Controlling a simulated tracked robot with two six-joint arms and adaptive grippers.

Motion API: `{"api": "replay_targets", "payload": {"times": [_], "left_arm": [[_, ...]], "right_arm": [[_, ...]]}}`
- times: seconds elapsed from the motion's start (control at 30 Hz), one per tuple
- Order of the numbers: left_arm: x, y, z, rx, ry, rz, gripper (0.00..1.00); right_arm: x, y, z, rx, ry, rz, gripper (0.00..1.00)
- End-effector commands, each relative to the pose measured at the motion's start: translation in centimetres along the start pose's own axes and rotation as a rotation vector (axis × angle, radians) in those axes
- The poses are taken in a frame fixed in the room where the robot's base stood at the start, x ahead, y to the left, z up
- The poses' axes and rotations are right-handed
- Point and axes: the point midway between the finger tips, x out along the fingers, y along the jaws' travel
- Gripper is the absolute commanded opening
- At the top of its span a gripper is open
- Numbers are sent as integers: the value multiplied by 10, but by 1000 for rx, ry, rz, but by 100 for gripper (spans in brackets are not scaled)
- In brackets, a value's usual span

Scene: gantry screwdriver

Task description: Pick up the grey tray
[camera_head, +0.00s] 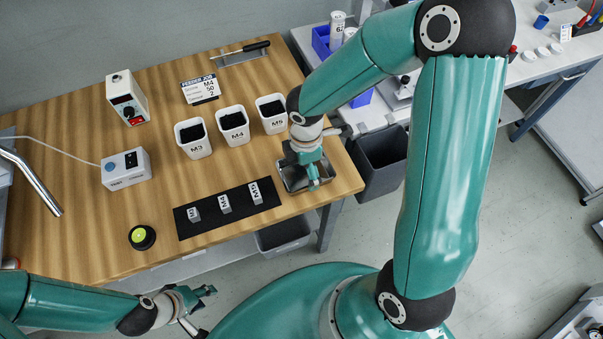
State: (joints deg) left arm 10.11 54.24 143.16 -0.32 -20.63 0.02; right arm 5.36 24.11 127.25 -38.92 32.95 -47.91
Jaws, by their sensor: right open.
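The grey tray (291,181) is a shallow metal tray near the right end of the wooden table. My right gripper (314,180) points down over the tray and hides part of its middle and right side. I cannot tell whether its fingers touch the tray. It is open. My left gripper (206,306) is off the table's front edge at the lower left, away from the tray. Its fingers are apart and nothing shows between them.
White bins M3 (194,150), M4 (233,136) and M5 (273,126) stand behind and left of the tray. A black mat (207,228) with small labelled blocks lies to its left. A dark bin (382,175) is beyond the table's right edge.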

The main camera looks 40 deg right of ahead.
Motion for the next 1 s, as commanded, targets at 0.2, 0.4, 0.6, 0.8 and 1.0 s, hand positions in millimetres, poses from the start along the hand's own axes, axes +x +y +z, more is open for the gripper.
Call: {"api": "replay_targets", "payload": {"times": [0.2, 0.4, 0.6, 0.8, 1.0], "left_arm": [[1, 0, 0, 0, 0, 0, 40], [1, 0, 0, 0, 0, 0, 40], [1, 0, 0, 0, 0, 0, 40], [1, 0, 0, 0, 0, 0, 40], [-1, 0, 0, 0, 0, 0, 40]], "right_arm": [[7, 0, 0, 0, 1, 1, 100], [7, 0, 0, 0, 1, 1, 83], [6, 0, 0, -1, 1, 2, 56], [6, 0, 0, -1, 1, 2, 55], [-2, 1, 0, 0, 0, 4, 55]]}}
